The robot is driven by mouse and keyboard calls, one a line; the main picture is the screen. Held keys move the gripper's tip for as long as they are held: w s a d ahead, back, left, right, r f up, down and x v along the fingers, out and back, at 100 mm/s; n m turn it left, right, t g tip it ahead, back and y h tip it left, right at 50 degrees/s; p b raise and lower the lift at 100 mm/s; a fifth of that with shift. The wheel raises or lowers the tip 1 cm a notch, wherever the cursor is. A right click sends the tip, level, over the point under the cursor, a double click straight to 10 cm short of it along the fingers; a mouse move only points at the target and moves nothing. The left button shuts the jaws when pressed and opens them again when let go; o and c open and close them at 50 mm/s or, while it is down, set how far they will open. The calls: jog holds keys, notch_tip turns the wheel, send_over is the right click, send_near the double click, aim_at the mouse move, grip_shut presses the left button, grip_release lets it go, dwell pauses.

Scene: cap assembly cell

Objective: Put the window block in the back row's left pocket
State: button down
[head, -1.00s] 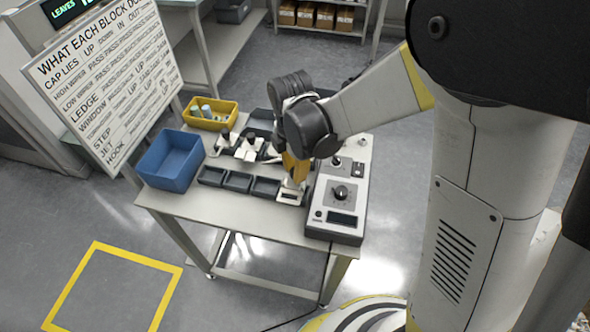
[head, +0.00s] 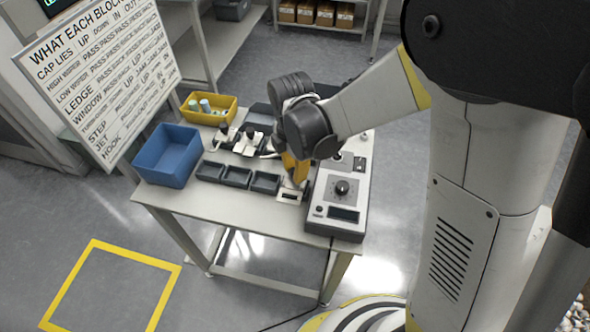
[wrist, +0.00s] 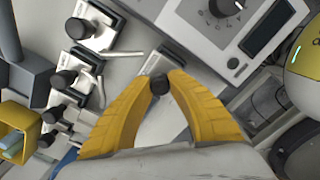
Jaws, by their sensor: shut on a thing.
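In the wrist view my gripper (wrist: 160,88) has its two yellow fingers closed on a dark round knob (wrist: 160,84). A pale block with a dark slot (wrist: 176,62), which looks like the window block, lies right by this knob; its join to the knob is hidden. In the head view the slotted pale piece (head: 290,196) is at the table's front, left of the dial box, and my gripper (head: 297,184) points down just behind it. Dark pockets (head: 237,177) form the front row. The back row (head: 262,112) is partly hidden behind my gripper.
The dial box (head: 337,205) stands close to my gripper's right. White fixtures with black knobs (head: 247,142) stand between the pocket rows. A blue bin (head: 168,155) and a yellow bin (head: 208,108) are at the table's left.

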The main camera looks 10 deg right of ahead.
jog(key=shift+f+b, duration=0.6)
jog(key=shift+f, duration=0.2)
jog(key=c, duration=1.3)
grip_release()
jog(key=shift+r, duration=0.15)
notch_tip(320, 180, up, 12)
jog(key=shift+a, duration=0.2)
jog(key=shift+s, duration=0.1)
jog(key=s+d+r+m+t, duration=0.2)
jog(key=s+d+m, duration=0.3)
jog(key=m, duration=0.6)
jog(key=s+d+r+m+t, duration=0.3)
jog(key=s+d+m+t, duration=0.2)
jog(key=d+m, duration=0.4)
jog(key=m, duration=0.3)
jog(key=shift+s+r, duration=0.15)
jog(key=shift+s, duration=0.15)
